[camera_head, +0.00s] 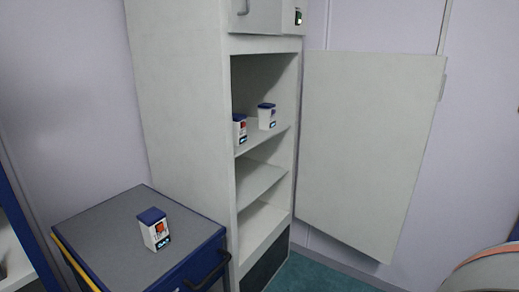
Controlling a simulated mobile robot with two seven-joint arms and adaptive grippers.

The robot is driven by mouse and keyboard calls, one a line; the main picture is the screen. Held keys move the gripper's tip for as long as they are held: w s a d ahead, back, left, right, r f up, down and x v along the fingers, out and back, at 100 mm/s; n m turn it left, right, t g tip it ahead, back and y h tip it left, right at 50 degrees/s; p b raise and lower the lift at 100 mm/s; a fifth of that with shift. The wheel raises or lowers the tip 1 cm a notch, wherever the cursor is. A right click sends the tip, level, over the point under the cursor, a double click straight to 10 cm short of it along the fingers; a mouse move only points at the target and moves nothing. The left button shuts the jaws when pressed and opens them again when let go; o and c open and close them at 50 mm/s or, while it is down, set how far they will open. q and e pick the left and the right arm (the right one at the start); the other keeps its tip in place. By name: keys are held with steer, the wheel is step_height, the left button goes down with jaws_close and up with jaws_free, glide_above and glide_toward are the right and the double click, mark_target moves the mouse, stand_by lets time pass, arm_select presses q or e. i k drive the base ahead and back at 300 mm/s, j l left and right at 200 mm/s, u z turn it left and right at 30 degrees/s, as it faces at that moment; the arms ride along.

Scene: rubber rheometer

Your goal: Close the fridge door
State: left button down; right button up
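The fridge (183,87) is a tall white cabinet in the middle of the head view. Its lower door (370,145) stands wide open, swung out to the right, with its flat face showing. A small handle or latch piece (442,88) shows at the door's far right edge. Inside are shelves (258,181); two white containers with blue lids, one at the front (240,130) and one behind it (267,117), stand on the upper shelf. Neither of my grippers is in view.
A blue cart (110,235) with a grey top and a dark handle stands left of the fridge, with a white blue-lidded container (154,230) on it. An upper compartment door (257,14) is closed. A rounded grey object (487,271) shows at bottom right. Green floor (318,277) shows below the door.

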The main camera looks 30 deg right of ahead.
mark_target(368, 118)
steer(key=z, duration=0.7)
steer(key=l+z, duration=0.1)
steer(key=z, duration=0.3)
steer(key=l+z, duration=0.15)
steer(key=z, duration=0.2)
steer(key=i+l+z, duration=0.1)
steer(key=z, duration=0.3)
steer(key=i+l+z, duration=0.7)
